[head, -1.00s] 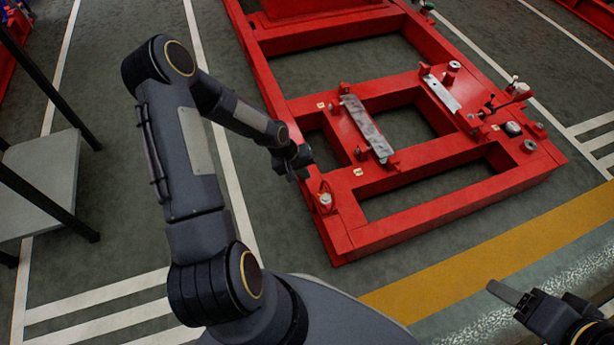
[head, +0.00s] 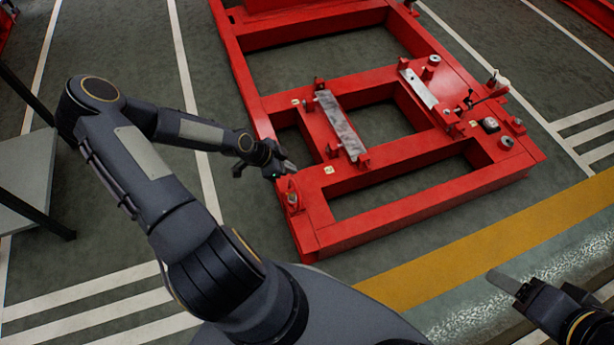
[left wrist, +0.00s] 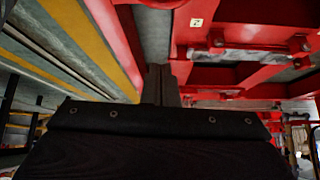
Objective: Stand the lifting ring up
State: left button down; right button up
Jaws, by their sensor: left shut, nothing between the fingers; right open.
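The red base frame (head: 375,222) lies on the floor. My right gripper (head: 506,283) is open and empty at the lower right, far from the frame.
A grey mounting plate (head: 340,124) and a paler one (head: 419,88) lie on the frame's cross members. Small fittings (head: 490,125) stand along its right side. A grey table (head: 28,180) is at the left. The floor between table and frame is clear.

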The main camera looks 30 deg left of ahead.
aim_at(295, 185)
pick_arm(q)
jog(key=f+b, duration=0.2)
jog(key=f, duration=0.1)
jog(key=w+d+f+b, duration=0.1)
jog(key=f+b, duration=0.1)
jog(key=f, duration=0.1)
jog(key=f+b, duration=0.1)
jog(key=f, duration=0.2)
jog(key=shift+w+d+f+b, duration=0.1)
jog(key=shift+w+d+b, duration=0.1)
jog(key=shift+w+b, duration=0.2)
jog(key=shift+s+a+p, duration=0.3)
jog(key=shift+s+a, duration=0.15)
jog(key=shift+s, duration=0.05)
jog(key=shift+s+a+f, duration=0.1)
jog(key=shift+s+a, duration=0.2)
